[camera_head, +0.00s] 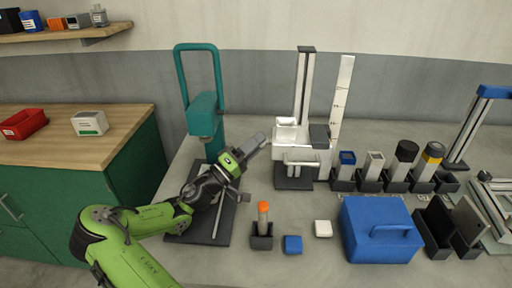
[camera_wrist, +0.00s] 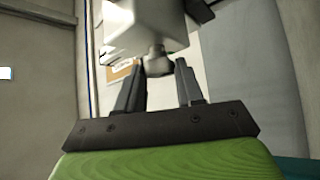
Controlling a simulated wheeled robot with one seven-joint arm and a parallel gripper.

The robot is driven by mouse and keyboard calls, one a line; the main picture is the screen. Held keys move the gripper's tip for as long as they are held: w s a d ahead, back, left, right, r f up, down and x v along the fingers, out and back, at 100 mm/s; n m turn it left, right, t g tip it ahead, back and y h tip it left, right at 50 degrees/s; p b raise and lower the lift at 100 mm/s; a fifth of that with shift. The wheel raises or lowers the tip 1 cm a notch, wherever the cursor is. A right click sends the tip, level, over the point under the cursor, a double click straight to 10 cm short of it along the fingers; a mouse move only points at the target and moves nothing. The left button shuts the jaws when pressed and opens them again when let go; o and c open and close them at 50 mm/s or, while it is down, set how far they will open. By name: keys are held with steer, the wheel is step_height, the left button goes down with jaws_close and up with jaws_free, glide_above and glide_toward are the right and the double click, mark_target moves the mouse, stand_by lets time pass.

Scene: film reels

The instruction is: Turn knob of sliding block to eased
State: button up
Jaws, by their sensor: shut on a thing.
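The sliding block (camera_head: 318,157) is a white carriage with a darker part at its right, on an upright column. In the wrist view a pale block (camera_wrist: 148,28) fills the upper middle, with a grey knob (camera_wrist: 157,62) at its lower end. My gripper (camera_head: 266,140) points at the left side of the block in the head view. In the wrist view my gripper (camera_wrist: 158,78) has a finger on each side of the knob and is shut on it. The knob is too small to make out in the head view, and no setting marks are readable.
A teal press frame (camera_head: 206,108) stands close behind my arm. A white ruler (camera_head: 342,95) rises right of the column. An orange-capped tube in a dark holder (camera_head: 262,241), a blue box (camera_head: 380,232) and several film canisters stand in front and right.

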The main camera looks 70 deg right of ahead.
steer(key=shift+f, duration=0.15)
steer(key=o, duration=1)
steer(key=shift+o, duration=0.2)
steer(key=shift+w, duration=0.1)
steer(key=w+a+f+p, duration=0.1)
steer(key=w+a+p, duration=0.1)
steer(key=w+a, duration=0.7)
steer(key=a, duration=0.2)
steer(key=shift+a+p, duration=0.35)
steer(key=shift+a, duration=0.05)
